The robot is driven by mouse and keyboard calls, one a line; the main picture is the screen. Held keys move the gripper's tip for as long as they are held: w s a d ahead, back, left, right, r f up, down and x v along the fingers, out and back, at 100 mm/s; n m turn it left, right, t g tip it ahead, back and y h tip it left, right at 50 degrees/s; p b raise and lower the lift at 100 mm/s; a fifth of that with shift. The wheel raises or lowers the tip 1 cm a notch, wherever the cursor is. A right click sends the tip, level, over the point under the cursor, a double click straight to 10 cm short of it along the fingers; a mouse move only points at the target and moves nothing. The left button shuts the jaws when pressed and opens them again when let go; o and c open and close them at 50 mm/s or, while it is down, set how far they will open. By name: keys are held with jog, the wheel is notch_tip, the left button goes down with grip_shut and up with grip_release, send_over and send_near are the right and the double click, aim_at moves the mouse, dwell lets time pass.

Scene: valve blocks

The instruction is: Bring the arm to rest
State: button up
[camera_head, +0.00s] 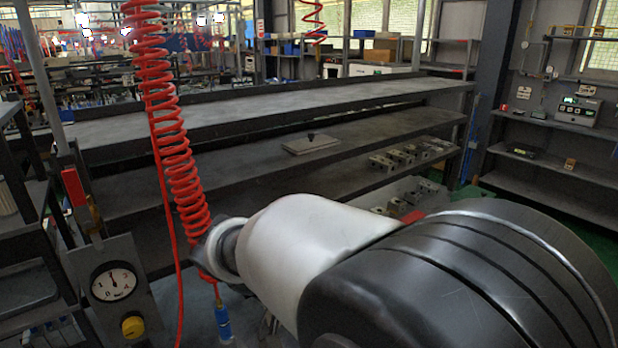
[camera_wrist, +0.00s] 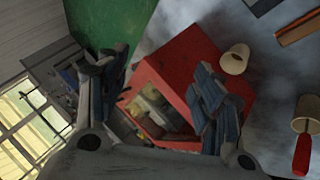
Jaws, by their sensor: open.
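My gripper (camera_wrist: 160,100) shows in the wrist view with its two fingers spread apart and nothing between the fingertips. Beyond the fingers is a red box (camera_wrist: 180,62), tilted in the picture, with metal pieces inside it. The right finger overlaps part of the box in the picture; I cannot tell how far away the box is. In the head view my white and black arm links fill the lower right, and my gripper is hidden there.
Dark shelves (camera_head: 270,105) stand ahead, with a flat grey plate (camera_head: 311,144) and several metal valve blocks (camera_head: 412,153). A red coiled hose (camera_head: 165,110) hangs close to my arm. A gauge panel (camera_head: 113,285) stands at the lower left. Beige cups (camera_wrist: 235,59) lie beside the red box.

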jog(key=s+d+r+n+t+y, duration=0.2)
jog(key=s+d+n+t+y, duration=0.2)
jog(key=s, duration=1.2)
jog(key=d+n+y, duration=0.2)
jog(key=d+y, duration=0.2)
jog(key=shift+d+r, duration=0.2)
jog(key=shift+d, duration=0.15)
jog(key=shift+w+r, duration=0.1)
